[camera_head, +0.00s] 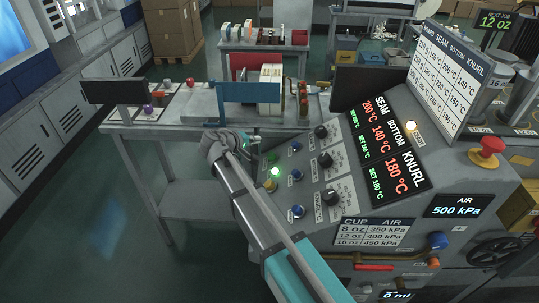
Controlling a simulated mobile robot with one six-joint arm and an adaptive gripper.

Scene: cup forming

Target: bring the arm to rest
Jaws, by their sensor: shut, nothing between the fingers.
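My arm reaches from the bottom of the head view up and left to a grey wrist joint. My gripper (254,141) is small and partly hidden by the wrist, by the left edge of the control console (300,172). It is shut and holds nothing I can see. It is close to the lit green button (275,171); I cannot tell whether it touches anything.
The console has black knobs (330,197), a red temperature display (388,148) and a red emergency button (487,146). A grey workbench (190,112) with a blue panel (232,92) stands behind. Open floor (90,240) lies left of the arm.

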